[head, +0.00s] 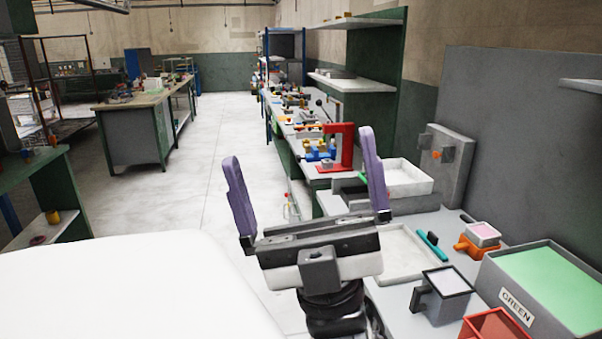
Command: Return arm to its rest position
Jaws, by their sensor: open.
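My gripper (309,190) is in the middle of the head view, raised with its two purple fingers pointing up. The fingers are wide apart with nothing between them. It stands over the left edge of the grey workbench (400,297), in front of the aisle. My wrist hides part of the bench edge and of the pale shallow tray (411,262) behind it. The rest of my arm runs out of the bottom of the view.
On the bench at right are a grey box labelled GREEN (515,301), a red bin (492,328), a grey mug-like holder (441,294), an orange holder (478,240) and a teal tool (432,245). A red press (340,148) stands farther back. The floor aisle (215,140) is clear.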

